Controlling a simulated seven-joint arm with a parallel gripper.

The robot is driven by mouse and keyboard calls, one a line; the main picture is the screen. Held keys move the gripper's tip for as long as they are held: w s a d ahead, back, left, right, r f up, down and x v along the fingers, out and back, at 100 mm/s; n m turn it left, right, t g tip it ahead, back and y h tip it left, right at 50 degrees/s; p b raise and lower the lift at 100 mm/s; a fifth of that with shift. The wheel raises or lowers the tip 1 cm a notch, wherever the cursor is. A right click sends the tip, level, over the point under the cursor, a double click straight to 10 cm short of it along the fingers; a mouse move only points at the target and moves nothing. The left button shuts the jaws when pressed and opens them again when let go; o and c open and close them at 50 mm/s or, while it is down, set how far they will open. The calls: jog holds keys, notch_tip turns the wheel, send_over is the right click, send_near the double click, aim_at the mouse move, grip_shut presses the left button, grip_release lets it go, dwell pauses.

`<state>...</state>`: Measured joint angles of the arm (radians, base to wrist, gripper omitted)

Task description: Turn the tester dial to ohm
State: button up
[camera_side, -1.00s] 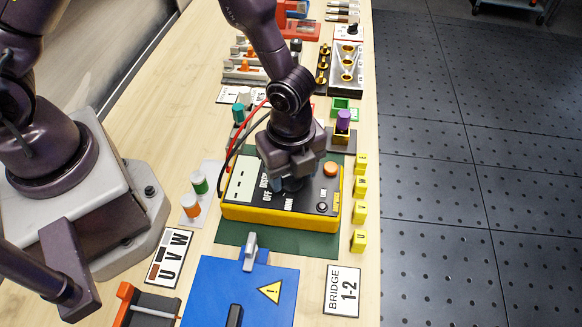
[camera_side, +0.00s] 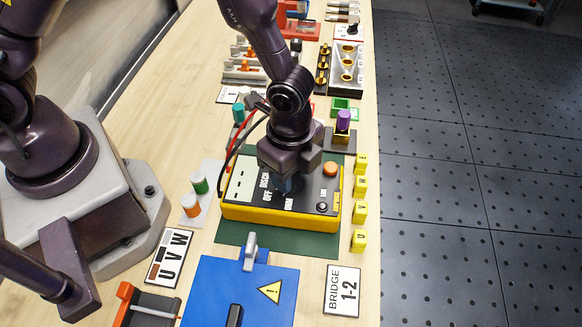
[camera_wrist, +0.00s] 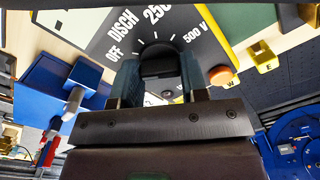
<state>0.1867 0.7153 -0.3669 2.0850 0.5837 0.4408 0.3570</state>
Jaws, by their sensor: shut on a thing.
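The tester (camera_side: 275,215) is a yellow box with a dark top on a green mat, with an orange button (camera_side: 330,169) at its upper right. My gripper (camera_side: 288,184) is over the middle of its top, pointing down. In the wrist view, the two fingers (camera_wrist: 158,85) are shut on the black dial (camera_wrist: 158,62). Around the dial, the wrist view shows the markings OFF, DISCH, 250 and 500 V on the tester face (camera_wrist: 120,28). The dial's pointer and the ohm mark cannot be made out; the fingers and gripper body hide part of the scale.
A blue box with a warning triangle (camera_side: 270,292) stands in front of the tester. Yellow tags (camera_side: 359,212) line its right side. Green and orange capped posts (camera_side: 191,205) stand left. Red and black leads (camera_side: 233,150) run behind it. A purple-topped part (camera_side: 343,120) stands at the back right.

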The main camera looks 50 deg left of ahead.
jog(key=shift+n, duration=1.2)
jog(key=o, duration=0.9)
notch_tip(320, 180, up, 13)
